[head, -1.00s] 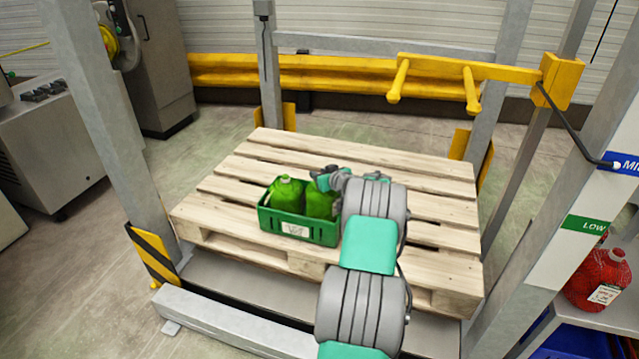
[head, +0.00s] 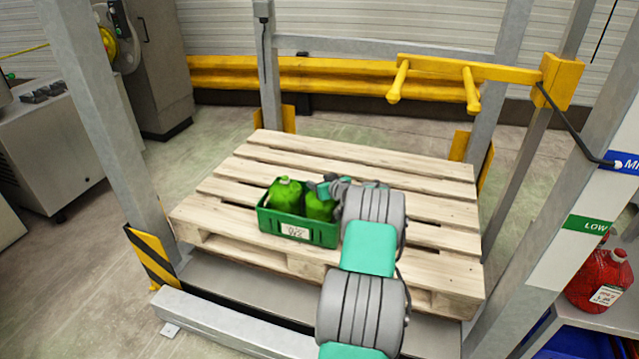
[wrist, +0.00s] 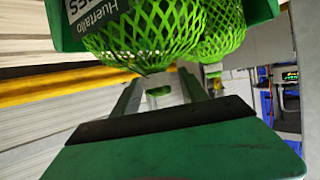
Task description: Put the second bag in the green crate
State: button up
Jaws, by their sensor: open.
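The green crate (head: 268,226) stands on the wooden pallet with a white label on its front. Two green net bags are in it, side by side: the left bag (head: 285,194) and the right bag (head: 318,207). My gripper (head: 324,188) is at the top of the right bag, with its jaws open; my wrist hides part of the crate's right side. In the wrist view, the nearer net bag (wrist: 140,35) and the other bag (wrist: 222,30) show with the crate (wrist: 62,28). A small pale piece of the nearer bag shows between my open fingers.
The pallet (head: 240,183) has bare slats around the crate. A grey post with a striped guard stands at the left. A yellow two-pronged bar (head: 450,67) hangs above the back right.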

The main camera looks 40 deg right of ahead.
jog(key=shift+s+r, duration=0.1)
jog(key=shift+r, duration=0.2)
jog(key=p+v, duration=0.2)
jog(key=v, duration=1)
jog(key=w+a+r+n+g+y, duration=0.2)
jog(key=a+r+g, duration=0.1)
jog(key=a, duration=1.2)
jog(key=w+a+r+n+g+y, duration=0.1)
jog(key=a+r+g+y, duration=0.1)
jog(key=a, duration=1.4)
jog(key=s+a+g, duration=0.5)
jog(key=s+a, duration=1.2)
jog(key=s, duration=0.4)
jog(key=shift+s+r+g, duration=0.25)
jog(key=shift+r+g, duration=0.05)
jog(key=shift+r, duration=0.2)
